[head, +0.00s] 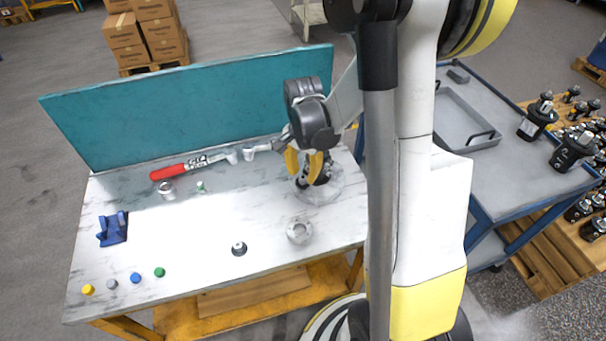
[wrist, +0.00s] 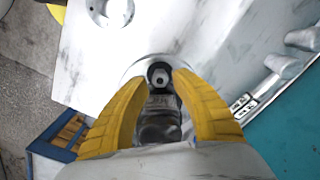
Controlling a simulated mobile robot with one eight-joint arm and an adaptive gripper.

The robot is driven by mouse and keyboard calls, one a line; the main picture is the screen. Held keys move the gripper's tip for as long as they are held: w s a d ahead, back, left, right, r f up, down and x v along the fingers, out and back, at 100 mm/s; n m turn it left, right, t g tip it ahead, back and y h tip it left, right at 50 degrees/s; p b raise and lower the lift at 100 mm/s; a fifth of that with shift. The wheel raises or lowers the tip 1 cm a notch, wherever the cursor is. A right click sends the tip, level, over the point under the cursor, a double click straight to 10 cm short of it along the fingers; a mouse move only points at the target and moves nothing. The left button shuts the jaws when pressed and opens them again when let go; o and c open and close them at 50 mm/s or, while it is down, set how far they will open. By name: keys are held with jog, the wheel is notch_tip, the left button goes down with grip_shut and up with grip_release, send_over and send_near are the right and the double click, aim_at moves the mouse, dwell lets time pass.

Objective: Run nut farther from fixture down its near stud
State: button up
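My gripper (head: 306,176) points down at the right end of the workbench, its two yellow fingers apart. A dark motor-like part (head: 323,177) stands there on a round pale base (head: 318,194), which may be the fixture. In the wrist view the fingertips (wrist: 160,79) flank the dark part (wrist: 158,104), whose round end has a light centre. I cannot tell whether the fingers touch it. I cannot make out a nut or stud there; the fingers and dark part hide much of the spot. The pale base (wrist: 134,68) shows around the fingertips.
A grey ring part (head: 299,230) and a small dark round part (head: 239,248) lie on the bench (head: 200,225). A red-handled wrench (head: 185,168) lies near the teal panel (head: 190,105). A blue holder (head: 113,230) and small coloured caps are at left.

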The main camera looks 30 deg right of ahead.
jog(key=n, duration=0.3)
dwell(0.7)
grip_shut()
jog(key=m+b, duration=0.1)
jog(key=m, duration=0.4)
jog(key=shift+f, duration=0.1)
jog(key=shift+m, duration=0.4)
jog(key=m+b, duration=0.1)
jog(key=m, duration=0.3)
jog(key=shift+m, duration=0.3)
grip_release()
